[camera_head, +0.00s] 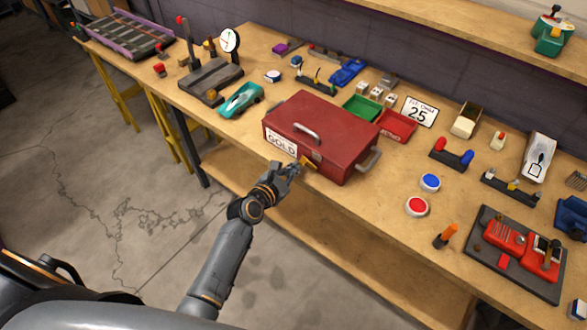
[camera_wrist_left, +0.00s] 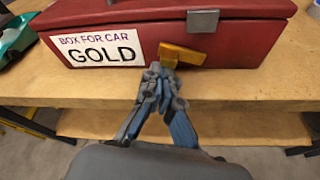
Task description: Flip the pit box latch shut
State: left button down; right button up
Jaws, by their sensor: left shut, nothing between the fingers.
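The pit box is a red toolbox (camera_head: 320,135) with its lid down and a grey handle on top. Its white label reads "BOX FOR CAR GOLD" in the left wrist view (camera_wrist_left: 95,48). A small orange-yellow latch (camera_head: 308,163) sticks out low on the box front; it also shows in the left wrist view (camera_wrist_left: 183,56), lying nearly sideways below a grey metal plate (camera_wrist_left: 203,20). My left gripper (camera_wrist_left: 161,72) is shut and empty, its tips right at the latch's left end; I cannot tell whether they touch. My right gripper is not in view.
The box stands near the front edge of a long wooden bench (camera_head: 390,205). A teal car (camera_head: 240,99) lies to its left. Red (camera_head: 417,206) and blue (camera_head: 430,183) buttons are to its right. Green (camera_head: 362,108) and red (camera_head: 397,126) trays sit behind.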

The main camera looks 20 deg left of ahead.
pick_arm(q)
jog(key=m, duration=0.2)
jog(key=r+m+t+y, duration=0.1)
jog(key=m, duration=0.1)
jog(key=d+r+m+t+y, duration=0.1)
jog(key=m, duration=0.1)
jog(key=shift+s+r, duration=0.2)
jog(key=shift+s, duration=0.05)
jog(key=m, duration=0.1)
jog(key=d+m+t, duration=0.1)
jog(key=m, duration=0.1)
jog(key=shift+s+r+b, duration=0.15)
jog(key=shift+r+b, duration=0.2)
jog(key=shift+b, duration=0.05)
jog(key=shift+r+y, duration=0.1)
jog(key=shift+y, duration=0.3)
